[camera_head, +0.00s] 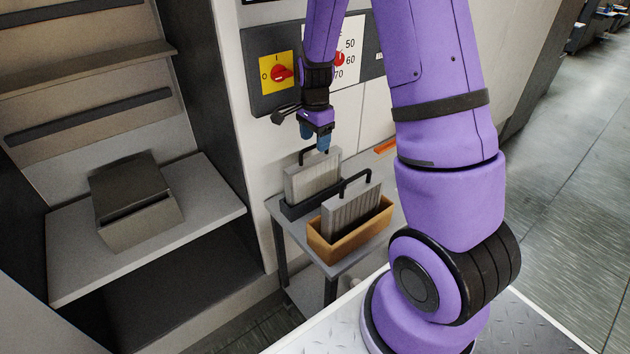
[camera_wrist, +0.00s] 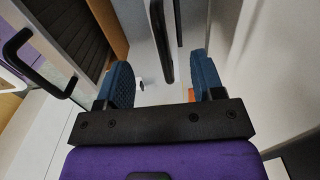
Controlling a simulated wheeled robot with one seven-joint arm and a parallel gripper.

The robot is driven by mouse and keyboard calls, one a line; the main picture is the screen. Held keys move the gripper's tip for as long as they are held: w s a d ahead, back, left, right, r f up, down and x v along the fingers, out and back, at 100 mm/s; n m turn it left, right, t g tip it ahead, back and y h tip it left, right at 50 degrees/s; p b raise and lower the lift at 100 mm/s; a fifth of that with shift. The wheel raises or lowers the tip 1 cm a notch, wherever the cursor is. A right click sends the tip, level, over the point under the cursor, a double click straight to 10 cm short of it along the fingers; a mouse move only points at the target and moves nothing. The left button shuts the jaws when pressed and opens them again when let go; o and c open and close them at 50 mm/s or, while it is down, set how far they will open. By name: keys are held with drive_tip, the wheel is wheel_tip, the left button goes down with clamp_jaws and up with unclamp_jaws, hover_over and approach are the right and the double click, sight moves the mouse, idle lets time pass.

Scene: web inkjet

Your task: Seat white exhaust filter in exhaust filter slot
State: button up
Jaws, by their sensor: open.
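A pale, pleated filter (camera_head: 313,180) with a black handle stands upright in a dark tray on the small side table. It appears to be the white exhaust filter. My gripper (camera_head: 318,140) is above it, pointing down, near its handle. In the wrist view, my gripper's blue fingertips (camera_wrist: 163,80) are apart, and a black handle bar (camera_wrist: 165,45) shows between and beyond them; contact cannot be told. A grey box with a dark slot-like opening (camera_head: 135,200) sits on the left shelf; it may be the exhaust filter slot.
A greyer filter (camera_head: 350,212) with a black handle stands in a tan tray (camera_head: 322,250) in front on the same side table (camera_head: 345,265). The machine's panel with a red switch (camera_head: 282,73) is close behind my gripper. The left shelf (camera_head: 75,265) has bare room around the box.

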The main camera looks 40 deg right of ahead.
sight(314, 159)
drive_tip(key=shift+w+f, duration=0.15)
drive_tip(key=shift+f, duration=1.45)
drive_tip(key=shift+w+f, duration=0.1)
drive_tip(key=shift+f, duration=1.5)
clamp_jaws()
